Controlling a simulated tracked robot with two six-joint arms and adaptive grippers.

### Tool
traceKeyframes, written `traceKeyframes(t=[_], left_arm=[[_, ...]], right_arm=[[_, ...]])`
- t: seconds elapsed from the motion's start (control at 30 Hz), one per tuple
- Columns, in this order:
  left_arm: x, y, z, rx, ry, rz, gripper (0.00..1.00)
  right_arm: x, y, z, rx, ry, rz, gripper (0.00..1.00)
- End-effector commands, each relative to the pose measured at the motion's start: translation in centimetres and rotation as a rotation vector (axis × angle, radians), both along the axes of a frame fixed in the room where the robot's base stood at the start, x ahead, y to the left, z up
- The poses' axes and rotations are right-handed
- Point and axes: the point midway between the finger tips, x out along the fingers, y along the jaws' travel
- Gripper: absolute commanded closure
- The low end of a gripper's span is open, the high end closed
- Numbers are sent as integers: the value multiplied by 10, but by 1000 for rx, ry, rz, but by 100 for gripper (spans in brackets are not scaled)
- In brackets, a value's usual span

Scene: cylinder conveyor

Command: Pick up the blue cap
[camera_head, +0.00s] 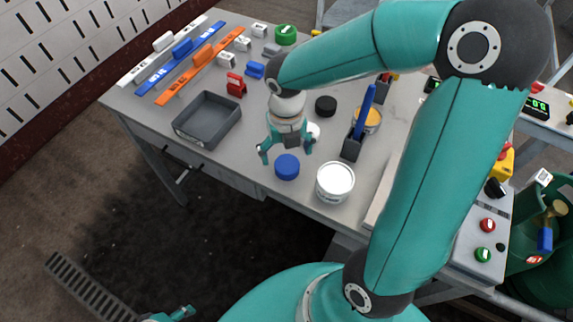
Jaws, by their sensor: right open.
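The blue cap (287,167) lies on the grey table near its front edge, left of a white round tub (335,183). My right gripper (286,152) points down over the table just behind and above the cap. Its fingers are spread, one on each side of the cap, and nothing is between them. I cannot tell the exact height of the fingertips above the table. A small part of my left gripper (183,313) shows low at the bottom left, away from the table; its jaws are not clear.
A dark grey tray (208,119) stands left of the gripper. A black cap (326,106), a green cap (286,34) and a holder with a blue tool (364,112) are further back. Coloured rails and small blocks line the far left. My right arm covers much of the right side.

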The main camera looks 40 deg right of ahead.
Motion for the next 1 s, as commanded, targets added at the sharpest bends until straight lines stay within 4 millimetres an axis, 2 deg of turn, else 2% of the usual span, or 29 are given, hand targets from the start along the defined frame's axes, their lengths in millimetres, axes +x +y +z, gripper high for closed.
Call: traceKeyframes(t=[0.1, 0.23, 0.53, 0.83, 0.87, 1.0], left_arm=[[0, 0, -2, 0, 0, 0, 45], [0, 0, -4, 0, 0, 0, 45], [0, 0, -4, 0, 0, 0, 45], [0, 0, -4, 0, 0, 0, 45], [0, 0, -4, 0, 0, 0, 45], [0, 0, -4, 0, 0, 0, 45]], right_arm=[[-3, -1, -20, 1, 6, -2, 8], [-2, -1, -35, 1, 3, -1, 8], [-2, -1, -38, 0, 0, -1, 8], [-2, -1, -38, 0, 0, -1, 58], [-2, -1, -38, 0, 0, -1, 62], [-1, -1, -38, 0, 0, -1, 62]])
